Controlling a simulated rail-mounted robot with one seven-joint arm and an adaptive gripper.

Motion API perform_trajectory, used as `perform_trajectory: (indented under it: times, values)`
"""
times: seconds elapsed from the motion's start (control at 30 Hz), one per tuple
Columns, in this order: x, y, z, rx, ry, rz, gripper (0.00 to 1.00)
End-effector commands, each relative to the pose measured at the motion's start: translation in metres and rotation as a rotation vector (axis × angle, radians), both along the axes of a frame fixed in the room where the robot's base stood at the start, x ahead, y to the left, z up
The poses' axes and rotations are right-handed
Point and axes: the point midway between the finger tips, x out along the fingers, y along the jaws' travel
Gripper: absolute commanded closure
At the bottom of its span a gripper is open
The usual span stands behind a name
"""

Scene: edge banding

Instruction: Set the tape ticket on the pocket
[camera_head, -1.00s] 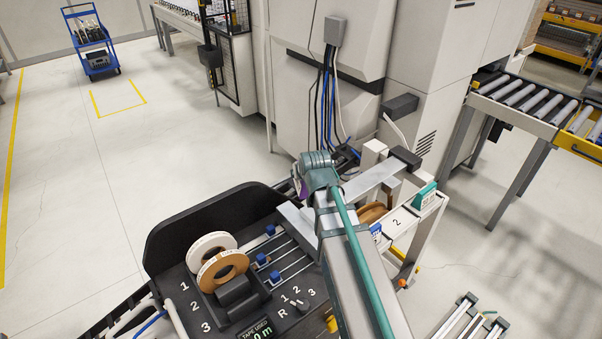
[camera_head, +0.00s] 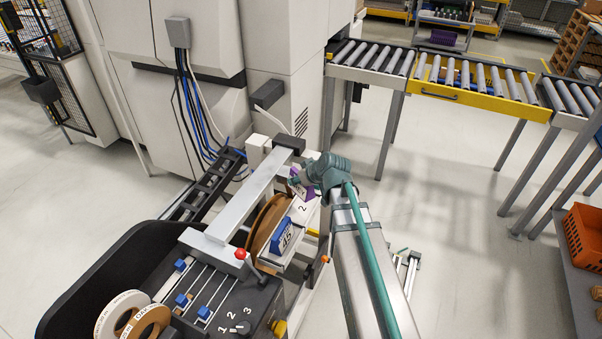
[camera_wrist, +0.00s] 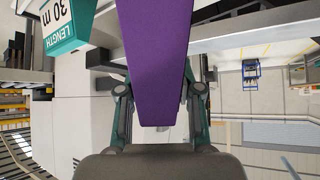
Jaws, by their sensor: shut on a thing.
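My gripper (camera_head: 306,180) is shut on a purple ticket (camera_head: 300,189), which sticks out to the left of it beside the white rail marked 2 (camera_head: 304,209). In the wrist view the purple ticket (camera_wrist: 155,60) fills the middle, between the two fingers (camera_wrist: 158,100). I cannot tell whether the ticket touches the rail. A blue ticket marked 45 (camera_head: 283,236) leans on the rail's near part. A teal block marked LENGTH 30 m (camera_wrist: 66,22) shows beside the purple ticket in the wrist view. The pocket itself is not clearly distinguishable; my gripper hides part of the rail.
A brown tape roll (camera_head: 262,224) stands left of the rail, under a grey beam (camera_head: 245,197). A black panel (camera_head: 232,310) with blue sliders and a red-knobbed lever (camera_head: 241,254) is in front. Roller conveyors (camera_head: 465,78) stand behind.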

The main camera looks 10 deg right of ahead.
Motion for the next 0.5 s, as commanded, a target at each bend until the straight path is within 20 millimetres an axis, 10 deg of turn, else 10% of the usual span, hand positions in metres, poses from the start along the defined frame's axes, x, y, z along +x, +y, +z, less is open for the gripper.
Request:
perform_trajectory:
  times: [0.5]
  values:
    - [0.0, 0.004, -0.018, -0.002, 0.001, 0.115, 0.87]
